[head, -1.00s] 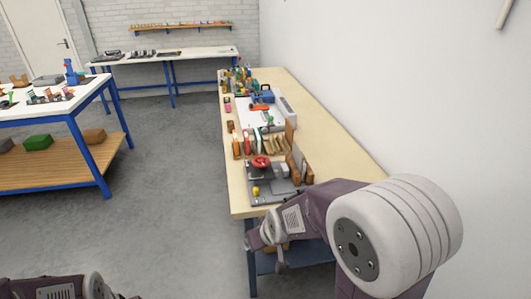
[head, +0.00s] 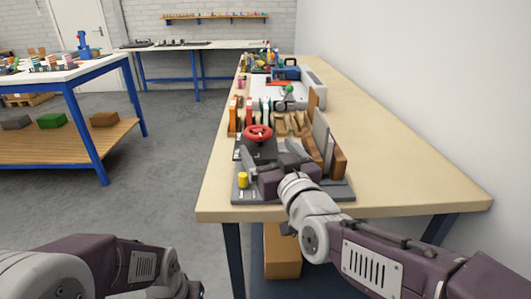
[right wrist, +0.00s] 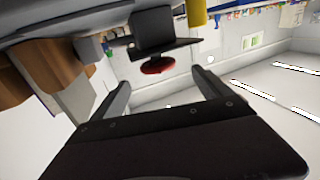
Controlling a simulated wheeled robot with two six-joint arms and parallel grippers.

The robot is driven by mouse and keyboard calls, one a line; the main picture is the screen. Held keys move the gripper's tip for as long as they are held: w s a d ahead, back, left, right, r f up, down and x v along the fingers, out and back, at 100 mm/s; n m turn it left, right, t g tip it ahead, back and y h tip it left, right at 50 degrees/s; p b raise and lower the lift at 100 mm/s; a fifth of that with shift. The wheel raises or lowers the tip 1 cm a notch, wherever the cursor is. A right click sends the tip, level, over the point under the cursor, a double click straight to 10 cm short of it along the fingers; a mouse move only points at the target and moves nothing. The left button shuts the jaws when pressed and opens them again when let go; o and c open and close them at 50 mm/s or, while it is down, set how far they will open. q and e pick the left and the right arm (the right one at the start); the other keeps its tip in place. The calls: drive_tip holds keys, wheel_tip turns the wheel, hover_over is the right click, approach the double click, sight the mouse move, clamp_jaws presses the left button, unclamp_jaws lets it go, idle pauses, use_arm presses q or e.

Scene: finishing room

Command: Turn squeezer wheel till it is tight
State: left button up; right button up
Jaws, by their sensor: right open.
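The red squeezer wheel (head: 258,133) sits on a dark block on the grey bench fixture (head: 330,191), near the close end of the bench. My right gripper (head: 284,158) is over the fixture, to the right of the wheel and a little closer to me. In the right wrist view the wheel (right wrist: 157,66) appears beyond and between the two spread fingers (right wrist: 163,88), with nothing held between them. The right gripper is open and apart from the wheel. My left arm is at the lower left; its fingers do not show.
A yellow cylinder (head: 242,181) stands at the fixture's near left corner. Upright brown and grey boards (head: 322,135) stand right of the gripper. Several coloured pieces line the bench behind the wheel. The bench top (head: 400,165) is clear on the right.

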sight(258, 129)
drive_tip(key=shift+w+d+f, duration=0.1)
drive_tip(key=shift+w, duration=0.1)
drive_tip(key=shift+w+f, duration=0.1)
drive_tip(key=shift+w, duration=0.25)
drive_tip(key=b+x, duration=0.1)
drive_tip(key=x, duration=0.6)
drive_tip(key=shift+w, duration=0.25)
drive_tip(key=shift+w+a, duration=0.3)
drive_tip(key=shift+w, duration=0.15)
drive_tip(key=c, duration=1.4)
drive_tip(key=shift+o, duration=0.2)
drive_tip(key=o, duration=1.4)
drive_tip(key=shift+c, duration=0.2)
